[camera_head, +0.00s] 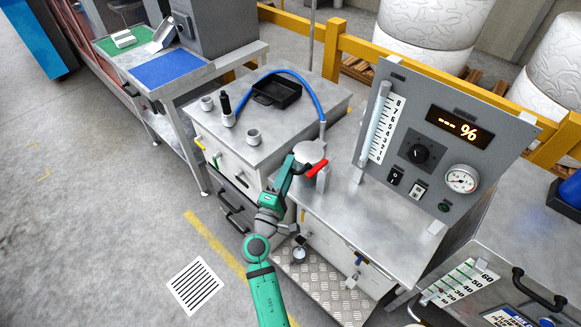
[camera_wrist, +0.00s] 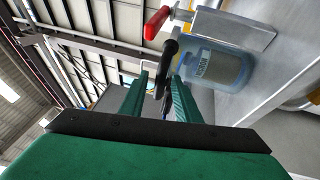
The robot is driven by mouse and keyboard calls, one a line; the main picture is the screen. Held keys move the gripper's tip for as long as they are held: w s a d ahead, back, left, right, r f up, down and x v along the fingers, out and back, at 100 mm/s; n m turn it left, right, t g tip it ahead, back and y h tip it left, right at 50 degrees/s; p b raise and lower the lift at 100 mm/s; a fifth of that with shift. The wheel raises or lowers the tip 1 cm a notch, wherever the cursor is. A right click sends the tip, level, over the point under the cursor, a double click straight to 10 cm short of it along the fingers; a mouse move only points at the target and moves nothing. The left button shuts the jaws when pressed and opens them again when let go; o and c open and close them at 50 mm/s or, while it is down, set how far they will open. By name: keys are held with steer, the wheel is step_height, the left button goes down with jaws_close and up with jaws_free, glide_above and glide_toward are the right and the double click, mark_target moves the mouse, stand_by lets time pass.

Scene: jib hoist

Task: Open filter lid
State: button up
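The filter's round grey lid (camera_head: 311,151) sits near the left edge of the panel bench in the head view, with a red handle (camera_head: 317,168) in front of it. My gripper (camera_head: 290,164) is close beside its left side. In the wrist view, the clear bluish filter bowl (camera_wrist: 222,66) with a label lies beyond my gripper (camera_wrist: 162,76), near the red handle (camera_wrist: 157,22). A dark bar (camera_wrist: 166,62) shows between my open fingers, with gaps visible beside it. I cannot tell whether either finger touches it. The lid's far side is hidden.
A blue hose (camera_head: 306,86) arches over the left cabinet, which carries a black tray (camera_head: 277,92) and several small cups. The control panel (camera_head: 440,140) rises at the right of the lid. Yellow rails (camera_head: 420,72) run behind. Floor at the left is clear.

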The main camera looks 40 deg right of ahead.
steer(key=shift+w, duration=0.25)
steer(key=shift+s, duration=0.1)
jaws_close()
steer(key=shift+d, duration=0.1)
steer(key=shift+r, duration=0.15)
